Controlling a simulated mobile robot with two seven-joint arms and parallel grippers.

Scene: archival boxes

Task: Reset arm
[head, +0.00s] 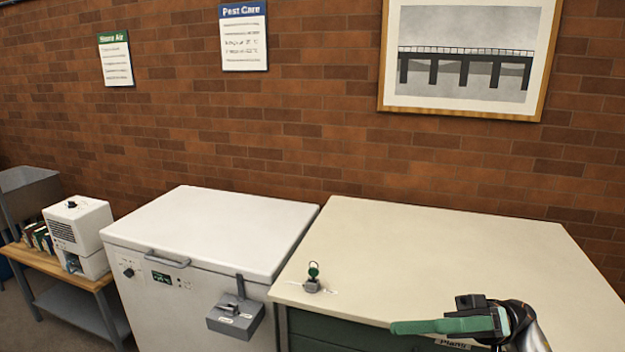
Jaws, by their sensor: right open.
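My right gripper (440,326) comes in at the lower right of the head view, above the front edge of the cream-topped cabinet (440,240). It has a green finger pointing left and a dark body. It is open, and I see nothing held in it. My left gripper is not in view.
A white unit (78,238) sits on a bench. Most of the cabinet top is clear.

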